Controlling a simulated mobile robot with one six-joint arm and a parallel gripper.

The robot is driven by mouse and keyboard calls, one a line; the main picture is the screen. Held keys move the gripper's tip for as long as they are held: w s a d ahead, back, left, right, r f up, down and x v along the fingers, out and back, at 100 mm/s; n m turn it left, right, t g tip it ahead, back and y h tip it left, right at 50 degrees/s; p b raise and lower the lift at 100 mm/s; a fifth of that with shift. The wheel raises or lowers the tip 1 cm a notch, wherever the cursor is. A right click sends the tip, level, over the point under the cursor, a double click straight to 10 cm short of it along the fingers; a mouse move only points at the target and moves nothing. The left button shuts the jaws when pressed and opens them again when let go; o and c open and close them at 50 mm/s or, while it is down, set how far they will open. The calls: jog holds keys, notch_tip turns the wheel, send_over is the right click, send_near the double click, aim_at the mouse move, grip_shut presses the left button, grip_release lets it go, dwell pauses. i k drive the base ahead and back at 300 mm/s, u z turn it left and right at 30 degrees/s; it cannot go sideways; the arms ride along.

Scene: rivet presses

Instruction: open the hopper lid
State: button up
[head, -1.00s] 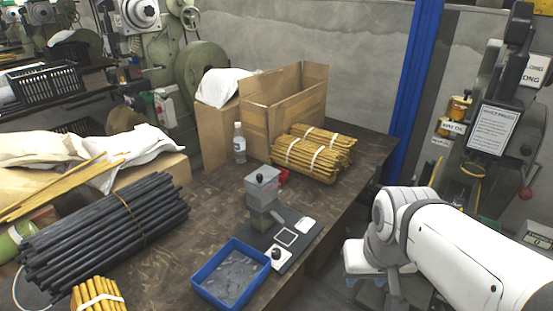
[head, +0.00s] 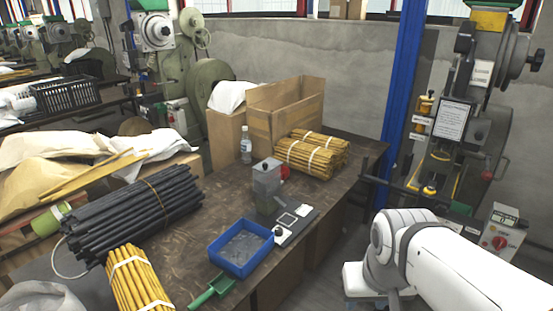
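The hopper is a small grey box (head: 267,180) on a dark stand on the wooden bench, in the middle of the head view. Its lid (head: 266,166) lies flat on top, looks closed, and carries a small dark knob. My white arm comes in from the lower right and bends down beside the bench, well to the right of the hopper. My gripper's fingers do not show, so nothing can be told about its opening.
A blue tray (head: 241,247) stands in front of the hopper, with a green scoop (head: 213,289) beside it. Behind are a bottle (head: 246,144), a cardboard box (head: 286,112) and bundled yellow rods (head: 312,155). Black rods (head: 135,212) lie left. A press (head: 458,130) stands right.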

aim_at(268, 162)
jog(key=u, duration=0.15)
jog(key=i, duration=0.9)
jog(key=z, duration=0.1)
